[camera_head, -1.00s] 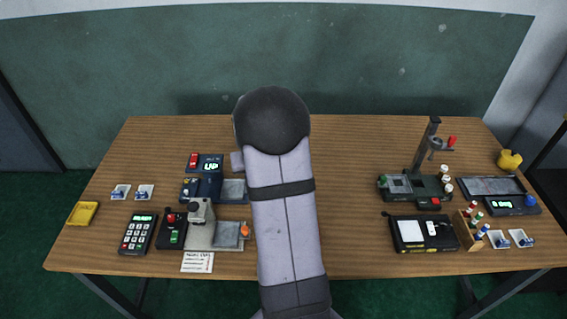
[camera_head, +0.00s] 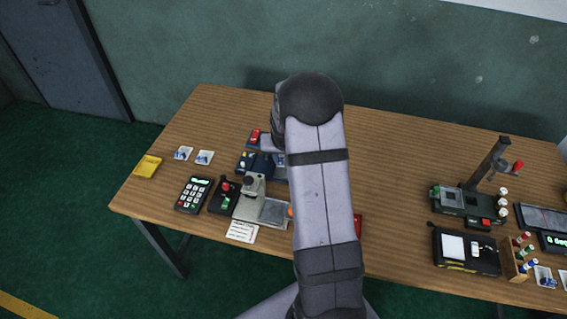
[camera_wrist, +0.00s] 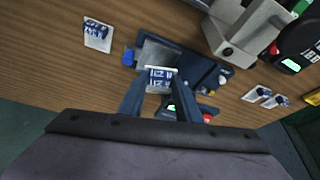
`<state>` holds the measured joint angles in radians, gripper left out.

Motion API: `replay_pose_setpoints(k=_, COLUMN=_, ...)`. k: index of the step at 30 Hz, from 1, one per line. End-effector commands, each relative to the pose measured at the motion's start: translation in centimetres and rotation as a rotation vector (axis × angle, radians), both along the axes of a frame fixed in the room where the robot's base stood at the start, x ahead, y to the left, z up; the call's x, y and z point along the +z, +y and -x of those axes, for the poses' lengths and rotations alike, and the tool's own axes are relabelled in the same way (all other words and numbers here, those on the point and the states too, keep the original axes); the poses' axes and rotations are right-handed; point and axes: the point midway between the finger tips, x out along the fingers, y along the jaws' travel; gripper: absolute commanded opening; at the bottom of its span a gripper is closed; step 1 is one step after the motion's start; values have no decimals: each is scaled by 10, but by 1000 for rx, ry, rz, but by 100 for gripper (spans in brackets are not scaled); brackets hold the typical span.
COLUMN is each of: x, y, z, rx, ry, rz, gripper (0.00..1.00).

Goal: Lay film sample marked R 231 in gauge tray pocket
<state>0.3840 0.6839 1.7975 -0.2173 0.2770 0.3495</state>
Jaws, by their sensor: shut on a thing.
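In the wrist view my gripper (camera_wrist: 160,80) is shut on a small white film sample (camera_wrist: 161,74) with blue markings; I cannot read its label. The sample is over a dark blue gauge (camera_wrist: 203,68), beside a grey plate in a recess (camera_wrist: 154,50) that looks like the tray pocket. I cannot tell its height above the gauge. Another white and blue sample (camera_wrist: 98,36) lies on the table at upper left, and two more (camera_wrist: 265,97) lie at right.
A grey microscope-like instrument (camera_head: 252,190) stands close to the gauge, with a keypad (camera_head: 194,194) left of it. A stand (camera_head: 488,165), a black case (camera_head: 467,250) and a vial rack (camera_head: 514,266) are at right. The table's back middle is bare.

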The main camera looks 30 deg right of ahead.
Motion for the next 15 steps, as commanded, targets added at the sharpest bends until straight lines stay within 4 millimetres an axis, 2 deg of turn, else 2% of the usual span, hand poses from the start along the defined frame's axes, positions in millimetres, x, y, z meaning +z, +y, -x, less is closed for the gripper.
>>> replay_pose_setpoints(k=15, x=3, y=-3, z=-6, rx=-223, ry=0, rz=0, gripper=9)
